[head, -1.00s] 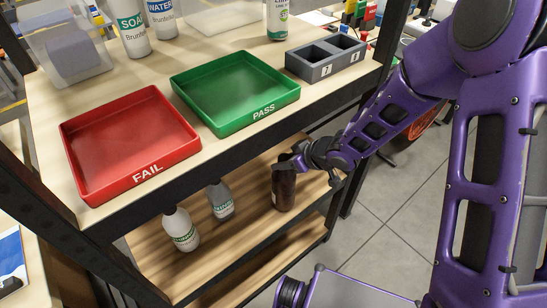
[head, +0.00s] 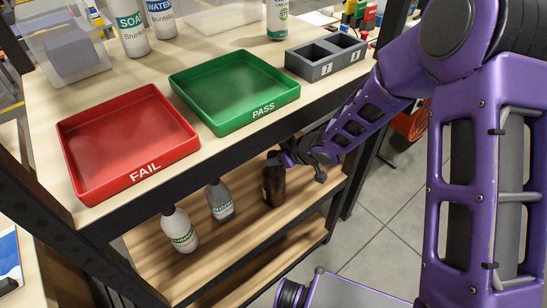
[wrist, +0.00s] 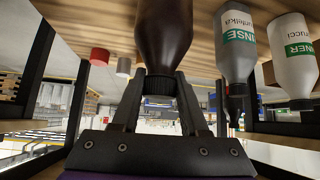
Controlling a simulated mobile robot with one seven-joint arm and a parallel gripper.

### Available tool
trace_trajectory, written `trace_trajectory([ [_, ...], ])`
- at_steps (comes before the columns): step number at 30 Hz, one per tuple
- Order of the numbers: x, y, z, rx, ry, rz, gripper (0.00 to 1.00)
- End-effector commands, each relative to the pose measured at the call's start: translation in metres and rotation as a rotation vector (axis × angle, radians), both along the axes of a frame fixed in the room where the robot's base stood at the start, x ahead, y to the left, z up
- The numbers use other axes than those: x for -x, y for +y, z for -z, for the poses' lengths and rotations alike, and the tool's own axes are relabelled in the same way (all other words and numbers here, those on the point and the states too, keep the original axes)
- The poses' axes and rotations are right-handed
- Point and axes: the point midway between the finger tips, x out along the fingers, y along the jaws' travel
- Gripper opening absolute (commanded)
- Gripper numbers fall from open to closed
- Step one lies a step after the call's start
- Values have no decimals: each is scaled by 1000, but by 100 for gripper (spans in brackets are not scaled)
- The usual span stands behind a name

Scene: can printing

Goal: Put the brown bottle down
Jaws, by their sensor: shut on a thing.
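My gripper (head: 284,160) is shut on the neck of the brown bottle (head: 273,185), just below the upper worktop's front edge. The bottle is upright over the right part of the lower wooden shelf (head: 245,232); I cannot tell whether its base touches the wood. The wrist view is upside down: the dark brown bottle (wrist: 164,35) runs out of the frame at the top, with its neck between the two fingers (wrist: 160,88). Its label does not show.
A grey bottle (head: 219,201) and a white bottle (head: 180,231) stand to the left on the same shelf. Above are a red FAIL tray (head: 125,145), a green PASS tray (head: 235,90) and a grey two-hole holder (head: 325,57). Bare shelf lies in front.

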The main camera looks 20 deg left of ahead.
Motion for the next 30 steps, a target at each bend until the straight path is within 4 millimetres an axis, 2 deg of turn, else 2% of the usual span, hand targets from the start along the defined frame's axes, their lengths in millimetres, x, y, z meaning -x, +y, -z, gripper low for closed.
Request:
trace_trajectory([
  [4,0,1,0,-3,-2,-1,0],
  [5,0,0,2,0,0,0,45],
  [9,0,0,1,0,0,0,71],
  [10,0,0,1,0,0,0,74],
  [20,0,-1,-2,0,0,0,74],
  [23,2,-8,-11,0,-1,1,74],
  [30,13,-42,-49,0,-1,4,74],
])
